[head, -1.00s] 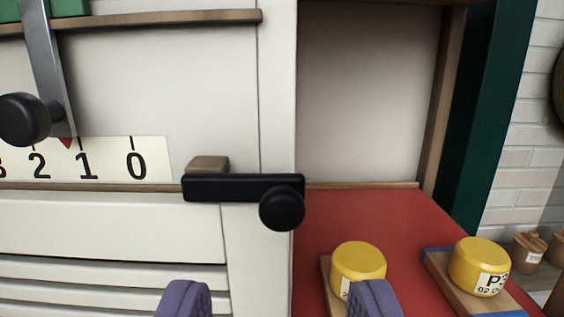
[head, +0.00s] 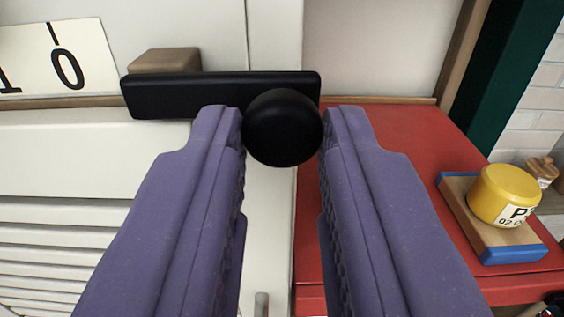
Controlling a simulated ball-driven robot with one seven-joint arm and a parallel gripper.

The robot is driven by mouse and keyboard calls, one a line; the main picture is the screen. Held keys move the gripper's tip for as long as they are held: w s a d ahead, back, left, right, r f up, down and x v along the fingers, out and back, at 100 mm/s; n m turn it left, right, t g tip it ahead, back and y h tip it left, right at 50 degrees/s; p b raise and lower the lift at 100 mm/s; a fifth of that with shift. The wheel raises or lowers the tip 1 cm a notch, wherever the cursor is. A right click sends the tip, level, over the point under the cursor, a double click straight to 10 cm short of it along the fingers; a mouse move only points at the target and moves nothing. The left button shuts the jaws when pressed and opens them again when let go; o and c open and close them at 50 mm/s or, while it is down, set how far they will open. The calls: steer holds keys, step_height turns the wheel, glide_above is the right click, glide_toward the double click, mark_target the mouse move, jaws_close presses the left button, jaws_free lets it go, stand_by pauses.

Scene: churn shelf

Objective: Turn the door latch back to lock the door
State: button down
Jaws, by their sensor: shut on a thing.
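The door latch (head: 190,94) is a black bar lying level across the edge of the white door, with a round black knob (head: 283,128) at its right end. A small brown wooden block (head: 165,60) shows just above the bar's left part. My gripper (head: 281,122) has two purple fingers, one on each side of the knob, and is shut on it. The fingers hide part of the door (head: 70,155) and the lower edge of the bar.
A red shelf surface (head: 420,150) lies to the right, with a yellow-topped jar (head: 503,194) on a wooden block with blue ends (head: 510,253). A dark green post (head: 497,65) stands behind it.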

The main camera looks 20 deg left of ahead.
steer(key=shift+f, duration=0.1)
steer(key=s+a+f+m+b, duration=0.1)
steer(key=a+f+m+b, duration=0.3)
steer(key=m, duration=1.3)
steer(key=shift+s+a+f+m, duration=0.2)
steer(key=shift+a+m, duration=0.2)
steer(key=shift+a, duration=0.05)
stand_by(0.4)
steer(key=c, duration=1)
jaws_free()
steer(key=shift+o, duration=0.2)
steer(key=shift+s+r, duration=0.1)
steer(key=shift+s, duration=0.05)
